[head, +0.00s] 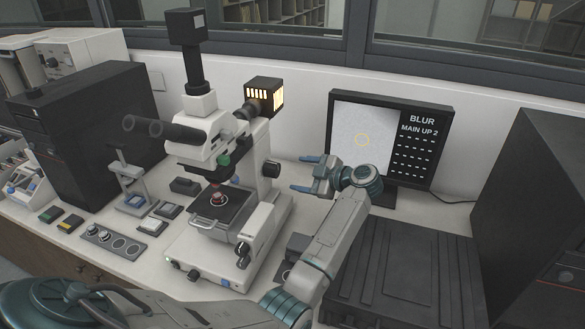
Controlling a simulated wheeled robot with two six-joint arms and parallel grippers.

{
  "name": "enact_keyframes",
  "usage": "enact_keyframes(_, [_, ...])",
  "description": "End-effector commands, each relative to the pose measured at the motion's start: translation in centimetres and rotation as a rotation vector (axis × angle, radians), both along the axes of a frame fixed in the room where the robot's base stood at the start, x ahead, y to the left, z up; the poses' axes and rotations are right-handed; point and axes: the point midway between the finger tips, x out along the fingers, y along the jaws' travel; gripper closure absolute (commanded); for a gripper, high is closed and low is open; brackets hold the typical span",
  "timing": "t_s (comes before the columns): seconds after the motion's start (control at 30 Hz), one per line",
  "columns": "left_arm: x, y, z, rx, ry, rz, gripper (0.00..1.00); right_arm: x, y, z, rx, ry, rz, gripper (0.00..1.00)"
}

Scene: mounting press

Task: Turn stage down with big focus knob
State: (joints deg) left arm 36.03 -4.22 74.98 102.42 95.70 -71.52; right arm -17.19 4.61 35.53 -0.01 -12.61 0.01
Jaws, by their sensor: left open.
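The microscope (255,165) stands mid-bench, white with a black camera on top. Its stage (222,207) is a dark plate holding a small round sample below the objectives. A black knob (270,168) sits high on the right side of its stand. Black and silver knobs (243,250) sit low on the right side of its base. I cannot tell for sure which is the big focus knob. My left gripper (301,173) is open and empty, right of the upper knob, its fingers pointing left towards the stand, apart from it. My right gripper is out of view.
A monitor (420,160) at the back reads "BLUR" and "MAIN UP 2". A black case (410,265) lies at the front right. Black computer towers (90,125) stand at either side. Small trays and a dial panel (112,243) lie left of the microscope.

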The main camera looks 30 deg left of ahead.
Motion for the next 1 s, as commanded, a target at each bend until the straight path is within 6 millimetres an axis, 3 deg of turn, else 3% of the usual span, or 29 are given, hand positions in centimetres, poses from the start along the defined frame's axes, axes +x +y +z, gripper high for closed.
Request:
enact_keyframes(0.47, [0.6,-0.3,0.2,-0.009,0.056,0.004,0.32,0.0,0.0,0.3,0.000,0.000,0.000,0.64])
enact_keyframes(0.8, [3.7,0.6,0.8,-0.149,0.617,0.043,0.32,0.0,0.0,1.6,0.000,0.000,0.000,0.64])
enact_keyframes(1.0, [3.7,1.0,0.9,-0.198,0.762,0.052,0.32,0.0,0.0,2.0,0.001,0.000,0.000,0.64])
